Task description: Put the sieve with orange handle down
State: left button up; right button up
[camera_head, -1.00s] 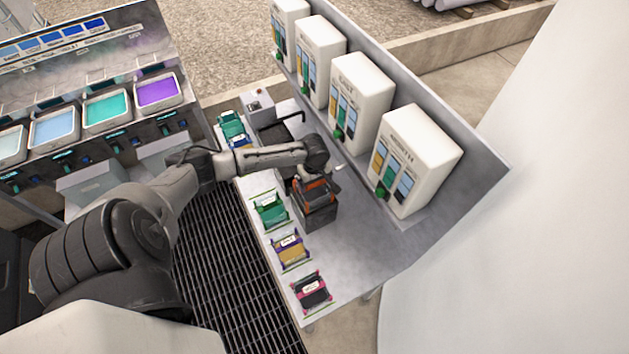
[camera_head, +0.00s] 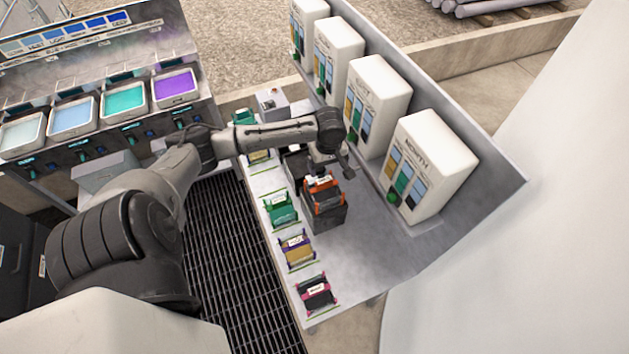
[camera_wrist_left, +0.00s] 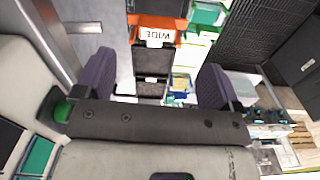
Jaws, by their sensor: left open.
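The sieve with orange handle (camera_head: 324,192) sits on top of a dark box (camera_head: 328,218) on the grey bench. Its orange part carries a white label, which reads "WIDE" in the left wrist view (camera_wrist_left: 157,22). My left gripper (camera_head: 335,163) is open and empty, just behind and above the sieve in the head view. In the left wrist view its two fingers (camera_wrist_left: 155,80) stand wide apart, with the orange part beyond them and clear of both. My right gripper is in neither view.
Green (camera_head: 281,210), purple-edged (camera_head: 297,250) and pink-edged (camera_head: 317,292) sieves lie along the bench's left edge. White dispensers (camera_head: 432,165) line the back right. The bench right of the dark box is bare. Coloured trays (camera_head: 175,87) stand at the left.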

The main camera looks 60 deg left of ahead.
pick_arm(q)
jog(key=s+d+f+m+t, duration=0.1)
jog(key=s+d+f+m, duration=0.35)
jog(key=d, duration=0.45)
jog(key=s+d+f+m, duration=0.3)
jog(key=s+d+m, duration=0.25)
jog(key=d, duration=0.35)
jog(key=s+d+r+m+t, duration=0.2)
jog(key=s+d+r+m, duration=0.2)
jog(key=s+d+m, duration=0.4)
jog(key=shift+s+m+t, duration=0.3)
jog(key=shift+s+m, duration=0.1)
jog(key=shift+s, duration=0.6)
jog(key=shift+a, duration=0.1)
